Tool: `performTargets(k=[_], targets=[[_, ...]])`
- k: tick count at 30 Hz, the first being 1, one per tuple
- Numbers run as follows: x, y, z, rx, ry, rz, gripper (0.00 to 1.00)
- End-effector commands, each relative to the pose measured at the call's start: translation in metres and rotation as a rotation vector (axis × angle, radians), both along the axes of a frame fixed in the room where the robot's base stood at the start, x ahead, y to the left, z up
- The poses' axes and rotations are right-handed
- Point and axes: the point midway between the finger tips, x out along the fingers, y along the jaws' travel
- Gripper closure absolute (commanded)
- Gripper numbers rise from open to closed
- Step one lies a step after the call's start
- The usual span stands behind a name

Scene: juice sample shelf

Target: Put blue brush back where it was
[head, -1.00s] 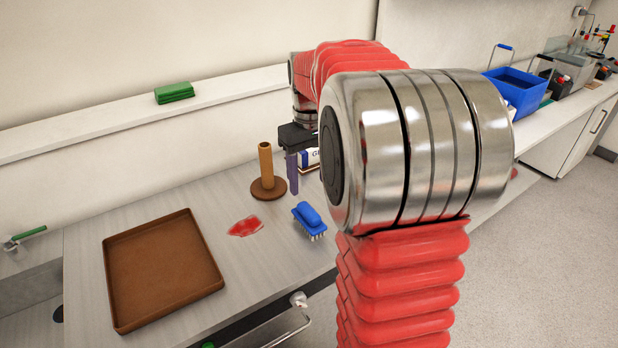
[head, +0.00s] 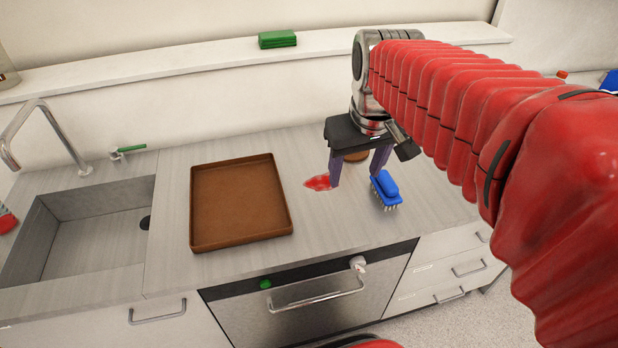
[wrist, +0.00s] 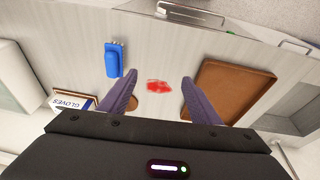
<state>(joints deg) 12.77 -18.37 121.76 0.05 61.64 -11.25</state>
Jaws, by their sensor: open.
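The blue brush (head: 386,188) lies on the grey counter with its pale bristles showing at its lower edge. It also shows in the wrist view (wrist: 112,62), left of the fingers. My gripper (head: 357,179) is open and empty, pointing down above the counter, with nothing between its fingers. In the wrist view its fingertips (wrist: 159,78) spread on either side of a red spill (wrist: 158,86). The brush is outside the fingers, beside one of them. A brown round stand (head: 357,156) is mostly hidden behind my gripper.
A brown tray (head: 240,203) lies left of the spill, and a sink (head: 80,225) is farther left. A green sponge stack (head: 277,39) sits on the back ledge. A gloves box (wrist: 72,103) stands near the brown stand. The counter in front of the spill is clear.

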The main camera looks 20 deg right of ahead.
Motion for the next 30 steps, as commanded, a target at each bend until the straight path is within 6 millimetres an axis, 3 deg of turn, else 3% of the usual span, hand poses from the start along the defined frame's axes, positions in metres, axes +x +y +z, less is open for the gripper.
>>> performTargets(k=[6,16,30], targets=[[-0.034,0.036,-0.004,0.005,-0.088,0.017,0.43],[-0.080,0.075,-0.022,0.034,-0.208,0.036,0.43],[-0.090,0.083,-0.029,0.046,-0.236,0.039,0.43]])
